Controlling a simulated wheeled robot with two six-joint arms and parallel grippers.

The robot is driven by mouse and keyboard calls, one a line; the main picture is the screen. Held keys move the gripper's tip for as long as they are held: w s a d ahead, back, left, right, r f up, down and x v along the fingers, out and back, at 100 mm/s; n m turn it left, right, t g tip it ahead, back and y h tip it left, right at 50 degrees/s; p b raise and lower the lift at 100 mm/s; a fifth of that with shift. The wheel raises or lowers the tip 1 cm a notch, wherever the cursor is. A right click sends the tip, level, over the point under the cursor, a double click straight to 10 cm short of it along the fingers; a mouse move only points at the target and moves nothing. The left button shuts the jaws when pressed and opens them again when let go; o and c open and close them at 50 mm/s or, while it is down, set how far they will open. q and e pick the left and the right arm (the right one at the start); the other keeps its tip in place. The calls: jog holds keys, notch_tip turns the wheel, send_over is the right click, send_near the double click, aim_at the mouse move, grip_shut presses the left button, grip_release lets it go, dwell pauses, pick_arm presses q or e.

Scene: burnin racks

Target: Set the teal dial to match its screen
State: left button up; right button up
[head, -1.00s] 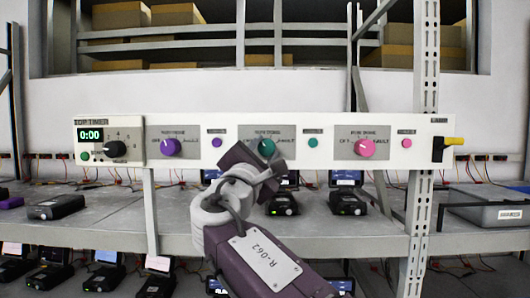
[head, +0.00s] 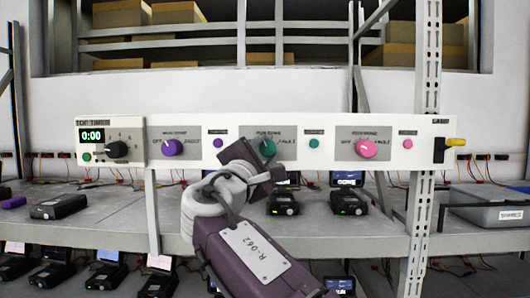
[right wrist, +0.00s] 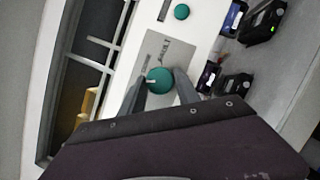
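The teal dial (head: 267,148) sits on a grey plate in the middle of the white panel, partly covered by my right gripper in the head view. In the right wrist view the teal dial (right wrist: 159,80) has a white mark toward the picture's left. My right gripper (head: 262,160) is in front of the panel; in the right wrist view its fingers (right wrist: 160,84) stand apart, one on each side of the dial. I cannot tell whether they touch it. A black device (head: 283,203) is below the dial; its screen is mostly hidden by my gripper. My left gripper is not in view.
A purple dial (head: 172,147), a pink dial (head: 365,149) and a timer box (head: 112,141) reading 0:00 share the panel. Small round buttons, including a teal button (head: 314,143), sit between dials. A metal upright (head: 420,190) stands right; a grey bin (head: 490,212) is beyond it.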

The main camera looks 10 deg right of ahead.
jog(key=shift+o, duration=1.4)
jog(key=shift+s+a+f, duration=0.15)
jog(key=shift+f, duration=0.05)
jog(key=b+v, duration=0.4)
jog(key=v, duration=0.4)
jog(key=shift+s, duration=0.3)
jog(key=shift+a, duration=0.1)
